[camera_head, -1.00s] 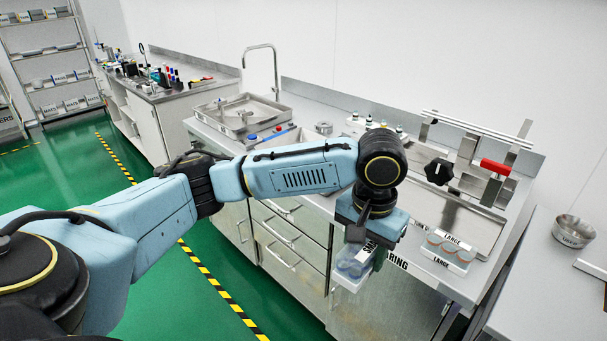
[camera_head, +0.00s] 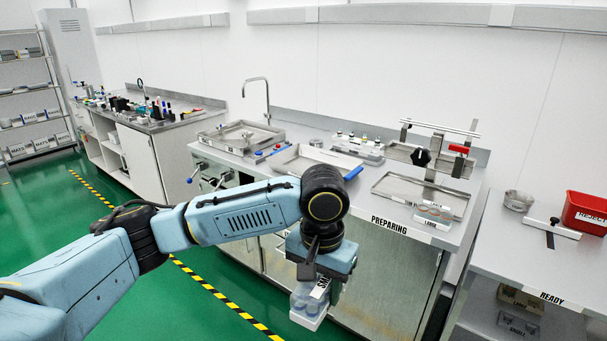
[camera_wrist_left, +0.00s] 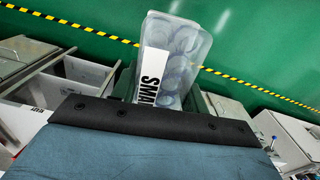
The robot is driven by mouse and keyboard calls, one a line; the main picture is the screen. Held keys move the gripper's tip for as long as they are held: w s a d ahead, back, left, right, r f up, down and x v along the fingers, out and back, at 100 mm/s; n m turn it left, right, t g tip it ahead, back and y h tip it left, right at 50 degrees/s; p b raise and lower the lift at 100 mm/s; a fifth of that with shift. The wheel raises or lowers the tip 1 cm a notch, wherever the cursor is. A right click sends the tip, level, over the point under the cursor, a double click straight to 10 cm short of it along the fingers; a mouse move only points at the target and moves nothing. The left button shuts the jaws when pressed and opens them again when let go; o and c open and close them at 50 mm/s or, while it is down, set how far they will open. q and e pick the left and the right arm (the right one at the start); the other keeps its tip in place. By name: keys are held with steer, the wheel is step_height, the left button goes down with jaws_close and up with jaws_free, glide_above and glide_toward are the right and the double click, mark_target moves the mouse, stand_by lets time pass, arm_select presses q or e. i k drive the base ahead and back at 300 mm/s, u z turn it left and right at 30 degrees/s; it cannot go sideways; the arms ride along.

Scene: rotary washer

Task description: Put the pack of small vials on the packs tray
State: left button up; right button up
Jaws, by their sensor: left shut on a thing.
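The pack of small vials (camera_head: 311,300) is a clear box with a white label and a white base. My left gripper (camera_head: 318,272) points down and is shut on it, holding it above the floor in front of the bench. In the left wrist view the pack (camera_wrist_left: 175,55) shows its "SMA..." label, the rest hidden by the gripper body. A shallow metal tray (camera_head: 400,188) lies on the PREPARING bench, and a pale tray (camera_head: 318,160) lies farther left. I cannot tell which is the packs tray. My right gripper is not in view.
A pack labelled LARGE (camera_head: 434,213) stands at the bench's front right. A clamp stand (camera_head: 435,155) with a red handle stands behind. On the READY table are a metal bowl (camera_head: 519,201) and a red REJECT bin (camera_head: 585,212).

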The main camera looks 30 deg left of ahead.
mark_target(314, 166)
steer(key=u, duration=0.75)
steer(key=i, duration=0.75)
steer(key=u, duration=0.8)
steer(key=i, duration=1.15)
steer(key=z, duration=1.1)
steer(key=i, duration=0.5)
steer(key=z, duration=0.5)
